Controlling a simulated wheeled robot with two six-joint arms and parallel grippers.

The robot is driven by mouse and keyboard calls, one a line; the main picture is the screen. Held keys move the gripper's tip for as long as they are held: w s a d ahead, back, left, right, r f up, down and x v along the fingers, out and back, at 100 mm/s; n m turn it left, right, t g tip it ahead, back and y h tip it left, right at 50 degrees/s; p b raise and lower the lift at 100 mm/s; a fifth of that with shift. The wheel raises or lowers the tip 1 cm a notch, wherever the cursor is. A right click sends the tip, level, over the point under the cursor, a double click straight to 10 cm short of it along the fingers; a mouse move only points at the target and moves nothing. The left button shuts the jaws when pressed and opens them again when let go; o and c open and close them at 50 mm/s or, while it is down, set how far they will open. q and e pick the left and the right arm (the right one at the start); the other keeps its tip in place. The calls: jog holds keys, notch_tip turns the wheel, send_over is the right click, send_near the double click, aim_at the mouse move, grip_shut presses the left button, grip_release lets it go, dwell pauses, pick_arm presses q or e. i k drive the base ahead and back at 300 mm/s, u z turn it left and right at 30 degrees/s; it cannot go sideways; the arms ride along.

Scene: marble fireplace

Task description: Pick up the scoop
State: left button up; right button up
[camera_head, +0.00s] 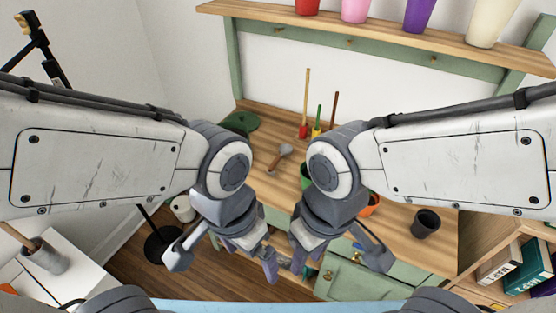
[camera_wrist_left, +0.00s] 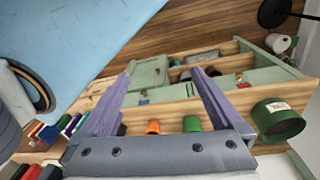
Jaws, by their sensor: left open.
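A small tool with a grey head and a brown handle, which looks like the scoop (camera_head: 281,156), lies on the wooden bench top behind my arms in the head view. I cannot make it out in the left wrist view. My left gripper (camera_head: 254,264) is open and empty, hanging low in front of the bench, well short of the scoop. Its two purple fingers stand apart in the left wrist view (camera_wrist_left: 163,76). My right gripper (camera_head: 306,264) hangs beside it, also in front of the bench and away from the scoop. Its fingers are partly hidden and their gap is unclear.
The bench top (camera_head: 400,237) holds a dark pot (camera_head: 425,223), an orange pot (camera_head: 371,206) and upright long-handled tools (camera_head: 304,130). A shelf (camera_head: 340,31) with colourful pots is above. Books (camera_head: 500,262) stand at right. A white table (camera_head: 80,272) is at lower left.

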aim_at(285, 149)
jog(key=z, duration=0.05)
jog(key=k, duration=0.5)
jog(key=u, duration=0.6)
jog(key=i, duration=1.3)
jog(key=u, duration=0.25)
